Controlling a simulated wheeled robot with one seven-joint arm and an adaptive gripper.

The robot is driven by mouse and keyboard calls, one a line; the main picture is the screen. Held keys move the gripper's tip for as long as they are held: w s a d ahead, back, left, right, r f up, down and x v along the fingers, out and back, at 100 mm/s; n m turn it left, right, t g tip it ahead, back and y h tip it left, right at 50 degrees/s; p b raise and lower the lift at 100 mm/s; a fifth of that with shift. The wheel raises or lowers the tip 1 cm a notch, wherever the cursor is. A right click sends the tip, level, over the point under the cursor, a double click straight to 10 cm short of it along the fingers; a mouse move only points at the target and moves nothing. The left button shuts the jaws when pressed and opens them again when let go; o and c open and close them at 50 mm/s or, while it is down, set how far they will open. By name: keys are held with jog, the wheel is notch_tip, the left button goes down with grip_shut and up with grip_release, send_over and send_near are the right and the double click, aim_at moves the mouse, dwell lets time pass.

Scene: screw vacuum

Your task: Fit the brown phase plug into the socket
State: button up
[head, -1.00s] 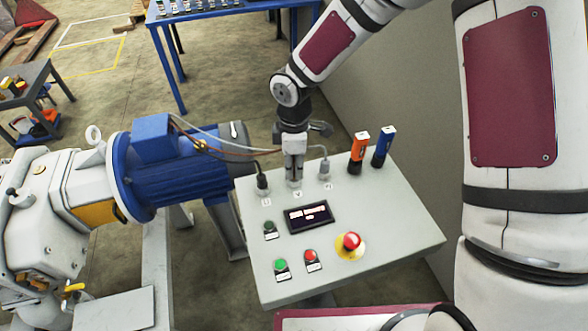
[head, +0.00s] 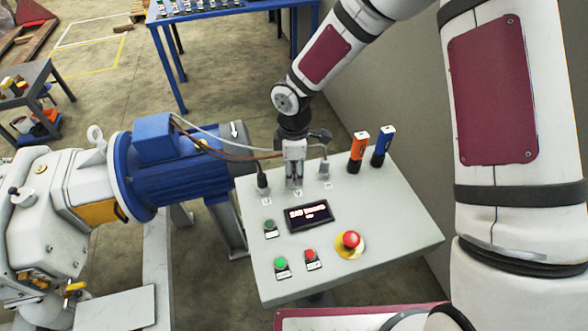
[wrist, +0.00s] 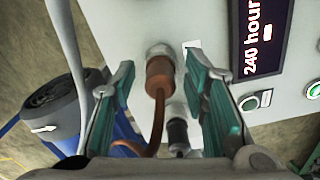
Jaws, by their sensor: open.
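The brown phase plug (wrist: 160,75) stands at the middle socket (wrist: 160,50), its front end at the socket's pale ring; how deep it sits I cannot tell. Its brown cable bends away toward the lower left in the wrist view. My gripper (wrist: 161,66) is open, with one teal finger on each side of the plug and a gap on both sides. In the head view, my gripper (head: 294,155) is over the middle socket of the control panel (head: 395,230) and hides the brown plug.
A black plug (head: 262,182) stands left of my gripper and a grey plug (head: 324,168) right of it, both with cables. An orange (head: 358,152) and a blue (head: 382,147) handheld item stand at the panel's back edge. The blue motor (head: 175,170) is to the left.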

aim_at(294, 167)
notch_tip(294, 167, up, 12)
jog(key=b, duration=0.1)
jog(key=s+d+r+m+t+h, duration=0.1)
jog(key=s+d+r+m, duration=0.15)
jog(key=d+r, duration=0.2)
jog(key=s+d+r+m+t, duration=0.1)
jog(key=d+r+m, duration=0.2)
jog(key=r, duration=0.2)
jog(key=s+d+r+m+t, duration=0.1)
jog(key=s+d+r+m, duration=0.4)
jog(key=s, duration=0.3)
jog(key=s+d+r+m+t+y, duration=0.1)
jog(key=s+d+r+m+t, duration=0.1)
jog(key=s+d+r+m, duration=0.3)
jog(key=s+m, duration=0.2)
jog(key=s, duration=0.2)
jog(key=shift+d+r+m+t, duration=0.3)
jog(key=shift+r+m, duration=0.05)
jog(key=shift+r, duration=0.05)
jog(key=shift+c, duration=0.9)
jog(key=shift+a, duration=0.15)
